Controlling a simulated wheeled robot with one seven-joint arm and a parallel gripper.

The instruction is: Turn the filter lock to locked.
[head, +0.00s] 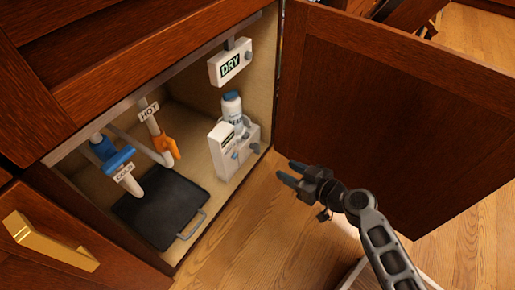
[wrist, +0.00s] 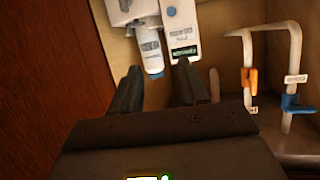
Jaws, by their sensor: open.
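A white filter unit (head: 222,152) stands inside the open cabinet at its right side, with a white bottle (head: 232,107) with a blue cap set in it. A small blue knob (head: 235,155) is on its front; I cannot tell for sure that this is the filter lock, or its setting. In the wrist view the unit (wrist: 180,22) appears at the top, with the blue knob (wrist: 171,11) and the bottle (wrist: 151,52). My gripper (head: 289,170) is open and empty, outside the cabinet to the right of the unit, touching nothing.
A white DRY box (head: 230,64) hangs above the unit. A blue-handled COLD valve (head: 112,158) and orange-handled HOT valve (head: 166,146) are at left. A black tray (head: 160,207) lies on the cabinet floor. The open wooden door (head: 395,110) stands behind my gripper.

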